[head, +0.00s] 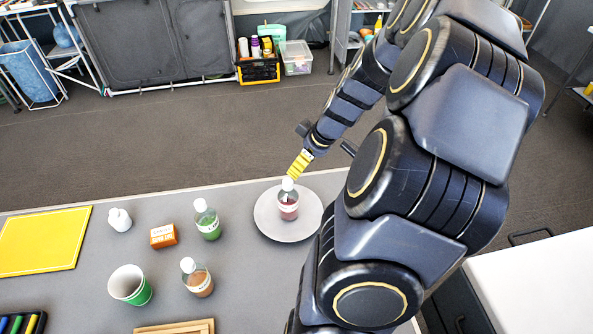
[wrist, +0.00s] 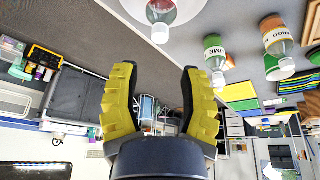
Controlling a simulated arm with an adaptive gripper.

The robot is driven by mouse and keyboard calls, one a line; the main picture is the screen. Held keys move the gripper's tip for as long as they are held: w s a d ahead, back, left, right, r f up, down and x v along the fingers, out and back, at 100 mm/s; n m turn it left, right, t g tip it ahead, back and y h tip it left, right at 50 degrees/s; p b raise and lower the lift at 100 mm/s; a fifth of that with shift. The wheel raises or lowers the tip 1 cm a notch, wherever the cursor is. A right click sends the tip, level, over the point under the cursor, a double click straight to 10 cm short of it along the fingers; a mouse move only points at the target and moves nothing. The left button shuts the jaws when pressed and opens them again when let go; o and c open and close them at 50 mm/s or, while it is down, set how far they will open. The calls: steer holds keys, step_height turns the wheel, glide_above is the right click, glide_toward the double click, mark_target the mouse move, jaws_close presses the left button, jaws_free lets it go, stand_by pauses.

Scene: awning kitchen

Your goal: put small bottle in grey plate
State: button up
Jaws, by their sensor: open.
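A small bottle with red contents and a white cap (head: 288,203) stands upright on the round grey plate (head: 269,226). In the wrist view, the bottle (wrist: 168,10) shows cut off at the top edge. My gripper (head: 299,164) is just behind and above the bottle's cap in the head view. In the wrist view, my gripper (wrist: 160,72) has its two yellow fingers spread, with nothing between them. A small white bottle (head: 119,220), a green bottle (head: 208,222) and an orange-brown bottle (head: 198,279) stand left of the plate.
An orange box (head: 163,236), a green-and-white cup (head: 131,286) and a yellow board (head: 43,241) are on the left of the grey counter. A wooden tray (head: 175,328) and a dark case with coloured items (head: 22,323) lie at the front.

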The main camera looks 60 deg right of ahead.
steer(key=w+a+r+n+g+y, duration=0.1)
steer(key=a+r+g, duration=0.15)
steer(key=a, duration=0.75)
steer(key=w+a+r+g+y, duration=0.1)
steer(key=a+r, duration=0.3)
steer(key=a, duration=0.6)
steer(key=s+a+r+m+g+h, duration=0.1)
steer(key=s+a+r+g+h, duration=0.1)
steer(key=s+a, duration=0.8)
steer(key=s+r+g, duration=0.1)
steer(key=s, duration=0.1)
steer(key=shift+s, duration=0.4)
